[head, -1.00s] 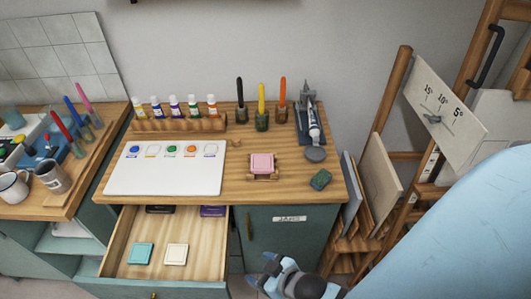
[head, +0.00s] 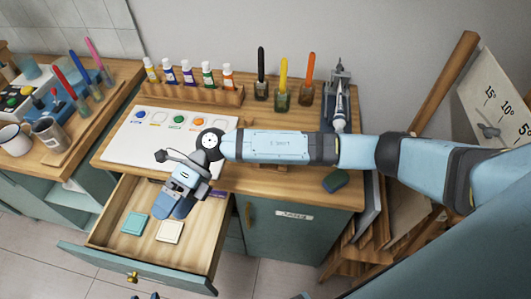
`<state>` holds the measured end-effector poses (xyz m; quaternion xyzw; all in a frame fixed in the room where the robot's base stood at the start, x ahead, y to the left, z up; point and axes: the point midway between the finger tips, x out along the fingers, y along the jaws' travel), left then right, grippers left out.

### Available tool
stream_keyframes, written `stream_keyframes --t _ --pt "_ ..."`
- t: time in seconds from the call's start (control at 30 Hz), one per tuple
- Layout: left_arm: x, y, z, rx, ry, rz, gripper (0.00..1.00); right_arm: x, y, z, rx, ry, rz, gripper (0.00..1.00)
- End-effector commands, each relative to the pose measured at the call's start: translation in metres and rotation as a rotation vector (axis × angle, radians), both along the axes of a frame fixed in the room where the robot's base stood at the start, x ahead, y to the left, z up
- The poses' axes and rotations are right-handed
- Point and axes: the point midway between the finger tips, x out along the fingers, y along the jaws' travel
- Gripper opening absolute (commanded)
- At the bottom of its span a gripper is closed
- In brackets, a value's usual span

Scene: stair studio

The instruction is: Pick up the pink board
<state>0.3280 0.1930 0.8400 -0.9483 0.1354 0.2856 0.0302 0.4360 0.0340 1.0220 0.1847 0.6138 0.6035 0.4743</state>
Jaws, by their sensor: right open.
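My right arm reaches in from the right across the desk. Its right gripper (head: 178,208) is open and empty, pointing down over the pulled-out drawer (head: 205,249). The pink board is hidden now behind my right forearm; the earlier frame shows it on a small wooden stand on the desk top. Inside the drawer, a teal square tile (head: 134,223) and a cream square tile (head: 170,231) lie side by side, just below the gripper. My left gripper is not seen clearly; only small dark bits show at the bottom edge.
On the desk stand a rack of paint tubes (head: 190,94), a white palette board (head: 150,123) and several brush pots (head: 282,98). A grey cup (head: 49,134) stands on the left bench. An easel (head: 450,75) stands at the right.

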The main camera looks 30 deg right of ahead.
Motion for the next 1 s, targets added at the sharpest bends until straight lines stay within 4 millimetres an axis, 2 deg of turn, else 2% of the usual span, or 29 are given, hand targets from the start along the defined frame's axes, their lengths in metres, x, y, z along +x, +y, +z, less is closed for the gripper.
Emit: stream_keyframes --t 0.1,0.17,0.2,0.3,0.4,0.5,0.6,0.67,1.0 --pt "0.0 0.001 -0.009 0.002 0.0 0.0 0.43 0.038 -0.054 -0.027 -0.309 -0.2 0.175 1.0" --pt "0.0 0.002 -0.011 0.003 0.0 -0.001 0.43 0.06 -0.087 -0.034 -0.472 -0.279 0.244 1.0" --pt "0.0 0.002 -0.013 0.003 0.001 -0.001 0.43 0.076 -0.11 -0.035 -0.579 -0.324 0.281 1.0" --pt "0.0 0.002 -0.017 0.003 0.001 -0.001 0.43 0.113 -0.165 -0.027 -0.826 -0.405 0.346 1.0" --pt "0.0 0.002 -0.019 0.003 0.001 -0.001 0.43 0.141 -0.209 -0.012 -1.02 -0.451 0.378 1.0" --pt "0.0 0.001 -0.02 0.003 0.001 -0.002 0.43 0.159 -0.238 0.002 -1.148 -0.472 0.389 1.0" --pt "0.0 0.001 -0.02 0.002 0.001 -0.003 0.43 0.166 -0.253 0.007 -1.213 -0.479 0.394 1.0" --pt "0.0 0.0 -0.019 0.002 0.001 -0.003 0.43 0.165 -0.258 0.004 -1.226 -0.478 0.397 1.0" --pt "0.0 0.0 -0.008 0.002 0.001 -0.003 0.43 0.151 -0.278 -0.053 -1.226 -0.476 0.395 1.0"
